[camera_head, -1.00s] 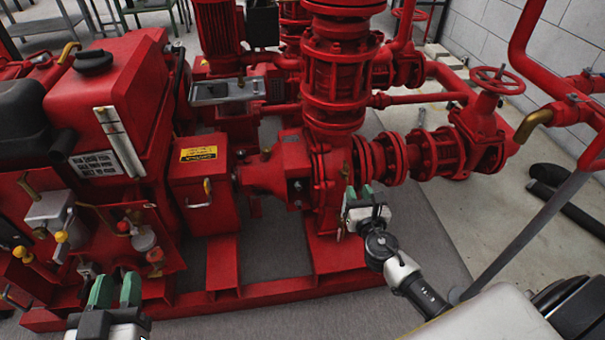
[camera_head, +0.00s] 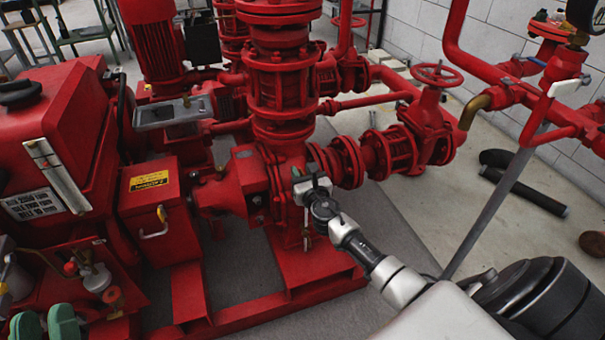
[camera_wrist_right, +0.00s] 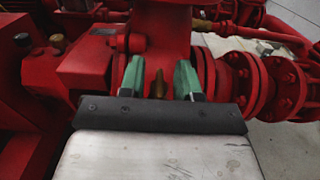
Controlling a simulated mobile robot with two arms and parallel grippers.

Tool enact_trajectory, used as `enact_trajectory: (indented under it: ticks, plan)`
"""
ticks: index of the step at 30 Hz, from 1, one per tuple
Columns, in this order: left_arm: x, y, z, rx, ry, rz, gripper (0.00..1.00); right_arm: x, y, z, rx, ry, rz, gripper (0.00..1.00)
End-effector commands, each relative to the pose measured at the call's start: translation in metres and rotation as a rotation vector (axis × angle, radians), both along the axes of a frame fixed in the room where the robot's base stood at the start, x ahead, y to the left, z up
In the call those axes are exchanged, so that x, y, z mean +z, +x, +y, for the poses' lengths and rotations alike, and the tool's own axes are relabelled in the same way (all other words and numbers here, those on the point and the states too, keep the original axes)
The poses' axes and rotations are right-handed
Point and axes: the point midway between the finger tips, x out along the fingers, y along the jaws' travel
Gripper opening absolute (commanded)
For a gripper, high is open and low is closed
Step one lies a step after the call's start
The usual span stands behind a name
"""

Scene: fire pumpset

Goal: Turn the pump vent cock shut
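The pump casing (camera_head: 287,180) is red, with a small brass cock (camera_wrist_right: 158,84) on it in the right wrist view. My right gripper (camera_wrist_right: 160,78) is open, its green fingers on either side of this cock with visible gaps. In the head view my right gripper (camera_head: 312,188) is up against the casing; its fingertips are mostly hidden there. I cannot tell the cock's exact handle angle. My left gripper (camera_head: 46,324) shows two green fingers apart at the lower left, with nothing seen between them.
A flanged red pipe with a handwheel (camera_head: 437,75) runs right of the pump. A grey post (camera_head: 500,205) stands at the right. The red base frame (camera_head: 240,318) runs below. The floor at right is partly open.

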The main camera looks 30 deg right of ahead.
Motion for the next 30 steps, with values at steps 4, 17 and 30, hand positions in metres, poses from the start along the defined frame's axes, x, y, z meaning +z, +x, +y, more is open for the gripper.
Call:
enact_trajectory:
  ticks: [4, 17, 30]
  plan:
    - [0.0, 0.0, 0.0, 0.0, 0.0, 0.0, 0.33, 0.0, 0.0, 0.0, 0.0, 0.001, 0.0, 0.33]
    - [0.0, 0.0, 0.0, 0.0, 0.001, 0.002, 0.33, 0.0, 0.0, 0.0, -0.001, 0.001, 0.001, 0.0]
    - [-0.018, 0.009, 0.002, 0.01, 0.048, 0.172, 0.33, 0.001, 0.0, 0.002, -0.162, 0.004, 0.001, 0.0]
